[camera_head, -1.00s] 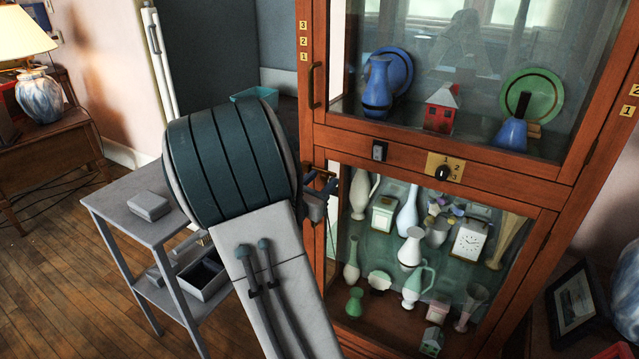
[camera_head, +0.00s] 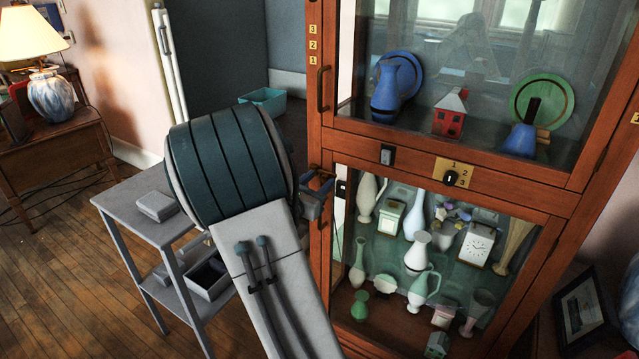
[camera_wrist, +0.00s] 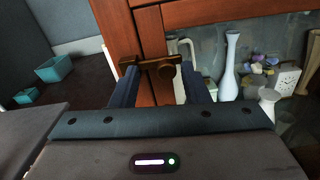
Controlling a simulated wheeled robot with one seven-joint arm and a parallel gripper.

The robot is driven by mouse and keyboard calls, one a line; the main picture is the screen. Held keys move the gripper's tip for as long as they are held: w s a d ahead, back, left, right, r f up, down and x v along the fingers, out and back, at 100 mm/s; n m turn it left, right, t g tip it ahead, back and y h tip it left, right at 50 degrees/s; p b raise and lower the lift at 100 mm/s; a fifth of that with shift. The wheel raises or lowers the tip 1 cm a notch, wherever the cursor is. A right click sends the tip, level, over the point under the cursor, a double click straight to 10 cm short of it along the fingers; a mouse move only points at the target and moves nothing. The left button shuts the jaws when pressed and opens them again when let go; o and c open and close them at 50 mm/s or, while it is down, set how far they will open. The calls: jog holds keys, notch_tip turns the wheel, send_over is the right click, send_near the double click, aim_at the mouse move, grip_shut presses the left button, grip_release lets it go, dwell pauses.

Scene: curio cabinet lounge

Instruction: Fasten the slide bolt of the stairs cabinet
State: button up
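The wooden glass-fronted cabinet (camera_head: 322,140) fills the right half of the head view. Its brown metal slide bolt (camera_wrist: 160,66) shows in the wrist view, lying across the seam between the side post and the lower door frame. My gripper (camera_head: 318,190) is at the lower door's left edge in the head view. In the wrist view my gripper (camera_wrist: 162,84) has its two dark fingers apart, one on each side of the bolt's knob. I cannot tell whether either finger touches it. The lower glass door (camera_head: 400,262) looks closed or nearly so.
Vases and a clock (camera_head: 477,243) stand behind the lower glass. A dial plate (camera_head: 453,173) and a handle (camera_head: 321,90) are on the cabinet front. A grey shelf table (camera_head: 125,205) stands left of my arm. A teal box (camera_head: 262,101) is behind my arm.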

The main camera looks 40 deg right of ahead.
jog(key=p+v, duration=0.2)
jog(key=v, duration=1.1)
jog(key=shift+s+a, duration=0.15)
jog(key=shift+a, duration=0.2)
jog(key=s+a+r+m+g+y+p, duration=0.1)
jog(key=s+r+m+g+y+p, duration=0.3)
jog(key=s+m+p, duration=0.25)
jog(key=s+r+m+g+y+p, duration=0.4)
jog(key=s+m+p, duration=0.1)
jog(key=s+m, duration=0.25)
jog(key=s+a+r+m+t+y+p, duration=0.2)
jog(key=a+r+m+y+p, duration=0.5)
jog(key=a+r, duration=0.4)
jog(key=shift+a+r+m+t+y+p, duration=0.35)
jog(key=shift+a+t+y+p, duration=0.25)
jog(key=shift+a+t+y, duration=0.4)
jog(key=shift+a, duration=0.15)
